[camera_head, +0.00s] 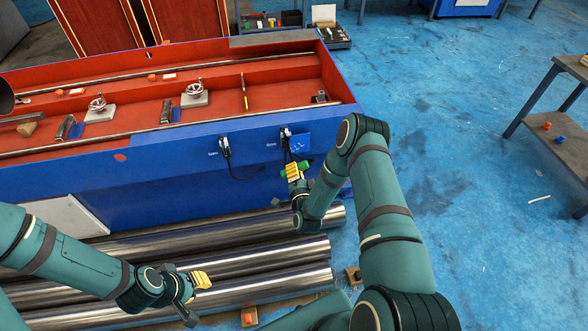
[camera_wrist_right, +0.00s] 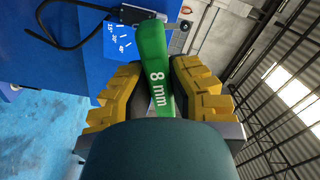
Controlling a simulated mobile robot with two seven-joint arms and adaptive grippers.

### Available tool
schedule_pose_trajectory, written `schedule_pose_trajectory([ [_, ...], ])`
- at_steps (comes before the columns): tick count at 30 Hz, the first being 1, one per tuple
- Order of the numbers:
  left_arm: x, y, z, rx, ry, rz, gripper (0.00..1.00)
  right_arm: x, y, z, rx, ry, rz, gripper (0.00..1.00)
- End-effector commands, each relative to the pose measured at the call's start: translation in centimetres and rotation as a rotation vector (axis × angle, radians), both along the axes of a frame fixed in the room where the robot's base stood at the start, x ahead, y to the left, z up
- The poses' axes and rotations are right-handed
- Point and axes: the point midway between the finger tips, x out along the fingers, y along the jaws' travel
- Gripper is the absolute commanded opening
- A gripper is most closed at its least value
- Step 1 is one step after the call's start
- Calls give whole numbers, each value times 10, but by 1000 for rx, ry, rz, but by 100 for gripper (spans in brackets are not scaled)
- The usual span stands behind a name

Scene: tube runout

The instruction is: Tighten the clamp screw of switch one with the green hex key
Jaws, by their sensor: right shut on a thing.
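My right gripper (camera_head: 293,173) is shut on the green hex key (camera_wrist_right: 155,62), whose handle reads "8 mm" in the right wrist view. The key also shows in the head view (camera_head: 304,164), at the blue front of the long machine bed. One small black switch (camera_head: 286,138) with a cable is on that front just above the key; the other switch (camera_head: 224,148) is further left. Their labels are too small to read. In the right wrist view a switch body (camera_wrist_right: 130,14) is close beyond the handle. The key's tip and the clamp screw are hidden. My left gripper (camera_head: 201,280) hangs over the steel tubes, its jaw gap unclear.
A blue plate with white angle marks (camera_wrist_right: 118,42) is beside the switch, and a black cable (camera_wrist_right: 68,46) loops nearby. Several steel tubes (camera_head: 230,250) lie below the machine bed (camera_head: 120,185). A side table (camera_head: 560,145) stands at right. The blue floor between is mostly clear.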

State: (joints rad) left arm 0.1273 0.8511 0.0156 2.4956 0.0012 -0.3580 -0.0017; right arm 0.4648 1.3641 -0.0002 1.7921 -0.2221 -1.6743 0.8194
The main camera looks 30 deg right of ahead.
Motion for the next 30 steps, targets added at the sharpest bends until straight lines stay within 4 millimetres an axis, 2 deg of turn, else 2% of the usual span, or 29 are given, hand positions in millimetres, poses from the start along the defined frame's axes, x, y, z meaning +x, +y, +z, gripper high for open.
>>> schedule_pose_trajectory([
  [8, 0, 0, 1, 0, 0, 0, 24, -2, 1, 0, 0, 1, 0, 0],
  [22, 0, 0, 12, 0, 0, 0, 24, -41, 11, 0, 2, 2, 1, 0],
  [30, 0, 0, 14, 0, 0, 0, 24, -49, 13, 0, 0, 0, 0, 0],
])
